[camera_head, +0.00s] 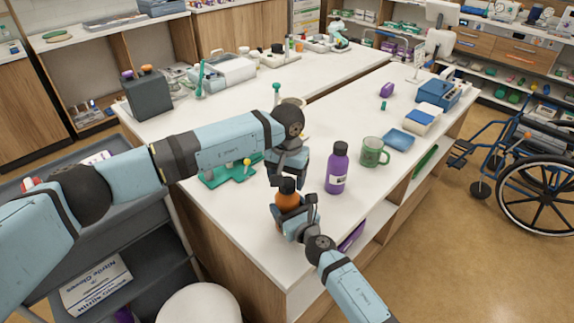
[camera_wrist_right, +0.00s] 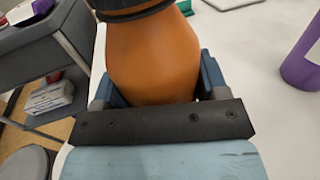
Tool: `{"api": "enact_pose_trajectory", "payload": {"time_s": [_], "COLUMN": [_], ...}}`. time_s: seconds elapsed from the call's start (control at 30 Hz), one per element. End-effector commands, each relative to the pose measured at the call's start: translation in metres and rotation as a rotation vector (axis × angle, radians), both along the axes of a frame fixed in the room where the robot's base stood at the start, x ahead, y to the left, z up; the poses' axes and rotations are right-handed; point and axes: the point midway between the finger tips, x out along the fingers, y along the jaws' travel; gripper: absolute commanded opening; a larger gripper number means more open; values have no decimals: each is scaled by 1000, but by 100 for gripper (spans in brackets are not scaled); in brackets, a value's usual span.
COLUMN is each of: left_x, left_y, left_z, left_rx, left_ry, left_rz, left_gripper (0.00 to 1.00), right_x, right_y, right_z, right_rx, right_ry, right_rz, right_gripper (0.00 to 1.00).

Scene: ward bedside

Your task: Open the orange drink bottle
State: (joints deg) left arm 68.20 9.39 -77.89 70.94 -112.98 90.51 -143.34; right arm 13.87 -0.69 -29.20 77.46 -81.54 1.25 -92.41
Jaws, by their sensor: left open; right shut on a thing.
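The orange drink bottle (camera_head: 287,200) stands upright near the front edge of the white counter, with a dark cap (camera_head: 286,185) on top. My right gripper (camera_head: 296,212) is shut around the bottle's body. In the right wrist view the orange bottle (camera_wrist_right: 153,58) fills the space between the fingers, and the lower edge of its dark cap (camera_wrist_right: 130,8) shows at the top. My left gripper (camera_head: 279,178) is open and points down right at the cap. Whether its fingers touch the cap I cannot tell.
A purple bottle (camera_head: 337,170) stands just right of the orange one, with a green mug (camera_head: 373,153) and a blue tray (camera_head: 399,139) beyond. A green rack (camera_head: 228,174) lies left under my left arm. The counter's front edge is close.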

Motion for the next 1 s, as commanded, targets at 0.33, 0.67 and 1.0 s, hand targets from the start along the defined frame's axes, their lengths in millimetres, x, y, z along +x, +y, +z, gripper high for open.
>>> {"api": "enact_pose_trajectory", "payload": {"time_s": [0.33, 0.67, 1.0], "left_x": [0, 0, 0], "left_y": [0, 0, 0], "left_z": [-13, -13, -12], "left_rx": [-1, 0, 2], "left_ry": [-1, -1, -1], "left_rz": [0, 0, 196], "left_gripper": [66, 17, 16], "right_x": [0, 0, 0], "right_y": [0, 0, 0], "right_z": [0, 0, 0], "right_rx": [0, 0, 0], "right_ry": [0, 0, 0], "right_rz": [0, 0, 0], "right_gripper": [1, 1, 1]}}
